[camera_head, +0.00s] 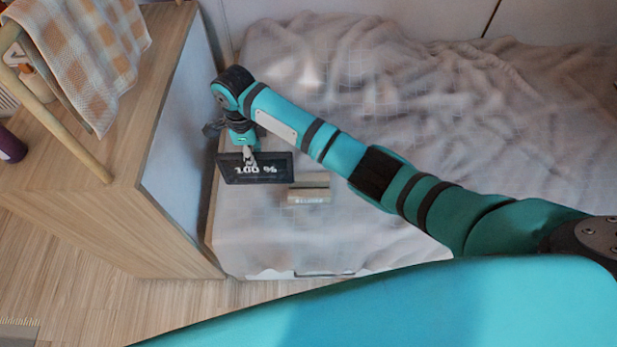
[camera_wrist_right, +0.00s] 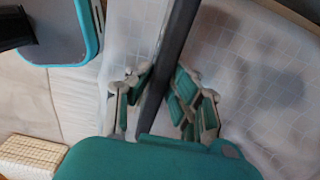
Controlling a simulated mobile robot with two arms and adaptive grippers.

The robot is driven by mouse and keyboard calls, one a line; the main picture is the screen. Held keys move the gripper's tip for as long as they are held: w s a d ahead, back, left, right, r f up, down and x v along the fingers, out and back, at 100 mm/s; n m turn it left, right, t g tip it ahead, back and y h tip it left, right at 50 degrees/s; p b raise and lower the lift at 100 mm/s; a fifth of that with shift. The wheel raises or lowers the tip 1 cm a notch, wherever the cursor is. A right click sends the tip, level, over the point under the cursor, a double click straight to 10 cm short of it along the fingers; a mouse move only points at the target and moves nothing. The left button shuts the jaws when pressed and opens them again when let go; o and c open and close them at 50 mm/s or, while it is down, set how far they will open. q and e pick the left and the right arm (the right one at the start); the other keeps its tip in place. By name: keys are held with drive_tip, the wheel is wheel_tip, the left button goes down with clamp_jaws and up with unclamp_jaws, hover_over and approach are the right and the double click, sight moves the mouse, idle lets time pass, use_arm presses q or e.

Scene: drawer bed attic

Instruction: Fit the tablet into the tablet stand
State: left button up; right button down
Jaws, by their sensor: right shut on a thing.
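The tablet (camera_head: 277,175) is a dark slab whose screen shows "100 %" upside down in the head view. My right gripper (camera_head: 250,158) is shut on one long edge of it. In the right wrist view the tablet (camera_wrist_right: 176,45) shows edge-on as a dark bar between the fingers of my right gripper (camera_wrist_right: 162,92). A small pale wood-coloured block, seemingly the tablet stand (camera_head: 309,196), sits on the bed just right of the tablet in the head view. I cannot tell whether they touch. My left gripper is not in view.
The bed (camera_head: 350,235) has a rumpled pale cover, with free room right of the block. A wooden cabinet (camera_head: 160,225) rises along the bed's left side, close to my right gripper. A checked cloth (camera_head: 90,50) hangs on a wooden rack above it.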

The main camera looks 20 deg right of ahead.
drive_tip(key=s+d+f+p, duration=0.1)
drive_tip(key=s+d+f, duration=0.1)
drive_tip(key=d, duration=0.4)
drive_tip(key=s+d+f, duration=0.2)
drive_tip(key=d, duration=0.5)
drive_tip(key=shift+f+p, duration=0.35)
drive_tip(key=shift+d+f, duration=0.1)
drive_tip(key=c, duration=1.3)
unclamp_jaws()
drive_tip(key=shift+o, duration=0.4)
wheel_tip(320, 180, up, 12)
drive_tip(key=p, duration=0.1)
